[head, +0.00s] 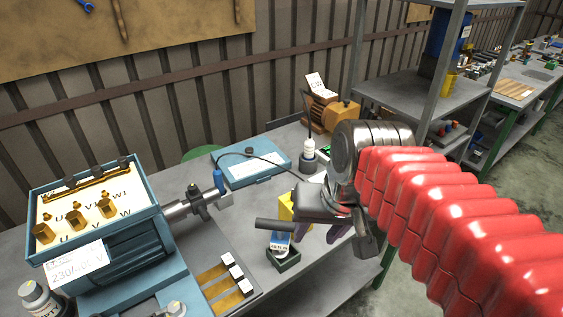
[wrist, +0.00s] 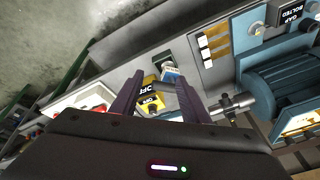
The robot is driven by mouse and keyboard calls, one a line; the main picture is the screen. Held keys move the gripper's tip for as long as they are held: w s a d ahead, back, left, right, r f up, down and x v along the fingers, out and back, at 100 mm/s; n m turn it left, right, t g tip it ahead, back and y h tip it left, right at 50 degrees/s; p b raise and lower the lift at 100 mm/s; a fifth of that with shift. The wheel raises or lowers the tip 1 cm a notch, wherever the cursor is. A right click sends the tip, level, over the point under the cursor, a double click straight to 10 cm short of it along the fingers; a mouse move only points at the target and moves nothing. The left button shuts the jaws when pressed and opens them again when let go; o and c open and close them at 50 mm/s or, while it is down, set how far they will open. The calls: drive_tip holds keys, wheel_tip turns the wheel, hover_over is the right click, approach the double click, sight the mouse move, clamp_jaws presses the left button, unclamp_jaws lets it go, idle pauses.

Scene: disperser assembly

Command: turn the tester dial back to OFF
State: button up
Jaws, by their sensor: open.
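The yellow tester (head: 287,208) stands on the bench, mostly hidden by my gripper (head: 318,233) in the head view.
A small dark holder with a blue-labelled item (head: 280,243) stands close in front of my gripper. The blue motor (head: 110,250) with its open terminal box is at left. A shelf rack (head: 420,95) stands right.

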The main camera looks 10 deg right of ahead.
drive_tip(key=shift+s+d+f+n+t+h, duration=0.15)
drive_tip(key=shift+s+f+n+t, duration=0.2)
drive_tip(key=shift+s, duration=0.2)
drive_tip(key=shift+s+a+f+n+t+h, duration=0.1)
drive_tip(key=shift+s+f+n+t, duration=0.15)
drive_tip(key=shift+s+n, duration=0.25)
drive_tip(key=shift+s+d+f+n+t+h, duration=0.15)
drive_tip(key=shift+s+f+n+t, duration=0.15)
drive_tip(key=shift+s, duration=0.3)
drive_tip(key=shift+c, duration=0.3)
drive_tip(key=shift+c, duration=1.1)
drive_tip(key=shift+a, duration=0.1)
